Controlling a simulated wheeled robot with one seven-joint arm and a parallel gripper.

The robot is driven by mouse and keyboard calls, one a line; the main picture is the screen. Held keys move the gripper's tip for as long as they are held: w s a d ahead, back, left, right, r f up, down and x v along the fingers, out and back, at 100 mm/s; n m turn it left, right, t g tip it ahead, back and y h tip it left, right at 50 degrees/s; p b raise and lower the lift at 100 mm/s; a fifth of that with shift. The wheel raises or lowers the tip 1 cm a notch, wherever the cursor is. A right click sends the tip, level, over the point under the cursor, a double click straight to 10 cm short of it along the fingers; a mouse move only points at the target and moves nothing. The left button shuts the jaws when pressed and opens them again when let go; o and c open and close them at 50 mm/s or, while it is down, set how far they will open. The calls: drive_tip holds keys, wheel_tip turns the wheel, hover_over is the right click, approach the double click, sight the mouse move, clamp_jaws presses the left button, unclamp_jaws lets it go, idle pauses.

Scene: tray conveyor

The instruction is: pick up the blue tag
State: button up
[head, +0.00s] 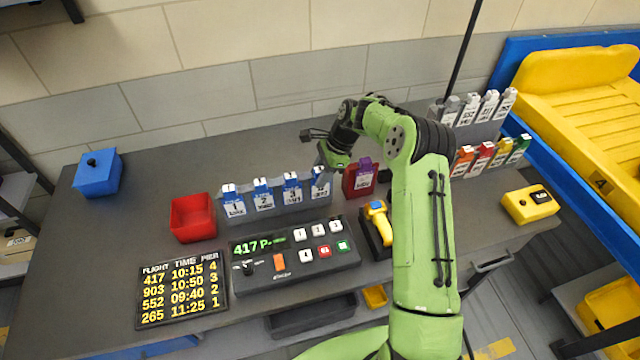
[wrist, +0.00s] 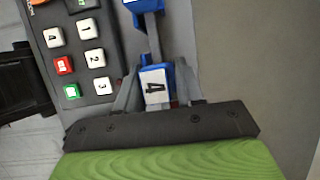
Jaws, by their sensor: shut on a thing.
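Several blue tags stand in a row in a grey rack (head: 280,213) in the head view. They include tag 1 (head: 233,205), tag 2 (head: 263,197) and tag 3 (head: 292,189). My gripper (head: 326,163) is at the rightmost blue tag (head: 320,187), at the rack's right end. In the wrist view, my gripper (wrist: 157,78) is shut on this blue tag (wrist: 155,85), with a finger on each side. Its white top label reads 4. Whether its bottom is still in the rack cannot be told. Another blue tag shows at the top edge.
A dark red holder (head: 350,182) with a purple tag stands close right of the rack. A control panel (head: 290,262) lies in front. A red bin (head: 193,218) and a blue box (head: 97,173) are to the left. A yellow scanner (head: 377,220) sits near my arm.

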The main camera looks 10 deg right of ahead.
drive_tip(key=shift+c, duration=0.2)
drive_tip(key=r, duration=0.7)
drive_tip(key=shift+s, duration=0.2)
drive_tip(key=s+b, duration=0.1)
drive_tip(key=s, duration=1.3)
drive_tip(key=shift+d, duration=0.15)
drive_tip(key=shift+r, duration=0.15)
wheel_tip(320, 180, up, 6)
drive_tip(key=p, duration=0.6)
drive_tip(key=shift+r+p, duration=0.15)
drive_tip(key=shift+p, duration=0.2)
drive_tip(key=shift+s, duration=0.1)
